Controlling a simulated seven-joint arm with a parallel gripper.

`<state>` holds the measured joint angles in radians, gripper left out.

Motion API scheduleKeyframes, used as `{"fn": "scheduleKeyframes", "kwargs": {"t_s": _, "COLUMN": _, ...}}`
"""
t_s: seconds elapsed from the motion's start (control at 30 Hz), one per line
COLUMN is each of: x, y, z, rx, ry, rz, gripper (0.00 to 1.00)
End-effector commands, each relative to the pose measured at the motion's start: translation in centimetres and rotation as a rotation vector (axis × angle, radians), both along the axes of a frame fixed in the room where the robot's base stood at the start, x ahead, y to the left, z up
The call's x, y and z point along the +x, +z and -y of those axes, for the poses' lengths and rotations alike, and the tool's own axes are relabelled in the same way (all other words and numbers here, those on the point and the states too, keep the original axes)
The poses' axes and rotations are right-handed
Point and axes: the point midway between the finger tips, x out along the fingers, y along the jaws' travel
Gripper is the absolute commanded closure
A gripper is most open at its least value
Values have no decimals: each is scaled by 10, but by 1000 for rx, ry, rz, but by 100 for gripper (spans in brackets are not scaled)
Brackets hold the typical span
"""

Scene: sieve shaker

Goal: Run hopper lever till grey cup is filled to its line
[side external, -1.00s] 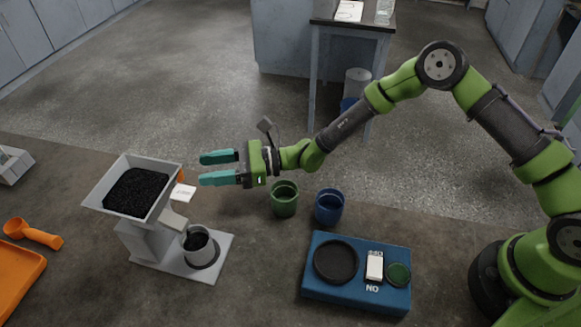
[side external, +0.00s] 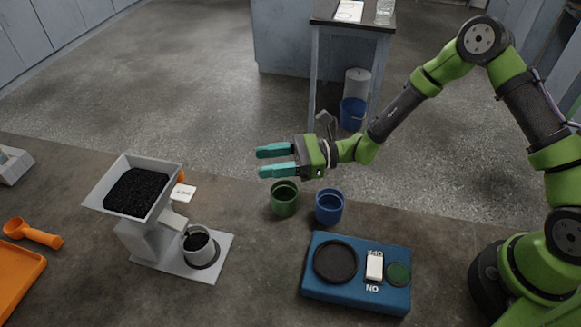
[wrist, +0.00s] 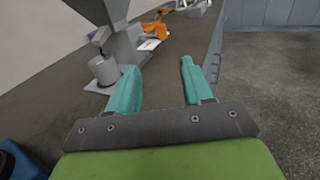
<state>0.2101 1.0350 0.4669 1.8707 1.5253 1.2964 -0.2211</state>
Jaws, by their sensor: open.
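The grey hopper (side external: 105,197) stands on its base plate at the left, its tray full of black grains (side external: 136,192). An orange lever (side external: 181,175) shows at the hopper's right side, partly hidden, near a small white label. The grey cup (side external: 197,245) stands upright on the base plate under the spout, with dark grains inside. Its line and exact fill level cannot be made out. My gripper (side external: 258,162) is open and empty, in the air to the right of the hopper and apart from it. In the wrist view the grey cup (wrist: 103,70) shows beyond the open fingers.
A green cup (side external: 285,203) and a blue cup (side external: 329,209) stand below my gripper. A blue device (side external: 318,296) with a dark round pad and a switch sits in front. An orange scoop (side external: 35,235) and orange tray (side external: 15,285) lie at the left.

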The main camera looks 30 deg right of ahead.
Motion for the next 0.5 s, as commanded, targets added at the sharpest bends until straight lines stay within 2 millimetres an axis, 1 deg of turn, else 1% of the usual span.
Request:
{"fn": "scheduleKeyframes", "kwargs": {"t_s": 0.07, "x": 4, "y": 1, "z": -1, "rx": 7, "ry": 8, "rz": 5, "gripper": 50}}
{"fn": "scheduleKeyframes", "kwargs": {"t_s": 0.17, "x": 18, "y": 3, "z": -1, "rx": 30, "ry": 43, "rz": 19, "gripper": 50}}
{"fn": "scheduleKeyframes", "kwargs": {"t_s": 0.3, "x": 44, "y": 7, "z": -2, "rx": 58, "ry": 150, "rz": 35, "gripper": 50}}
{"fn": "scheduleKeyframes", "kwargs": {"t_s": 0.4, "x": 57, "y": 6, "z": -1, "rx": 50, "ry": 237, "rz": 30, "gripper": 50}}
{"fn": "scheduleKeyframes", "kwargs": {"t_s": 0.5, "x": 65, "y": 3, "z": 0, "rx": 28, "ry": 304, "rz": 17, "gripper": 50}}
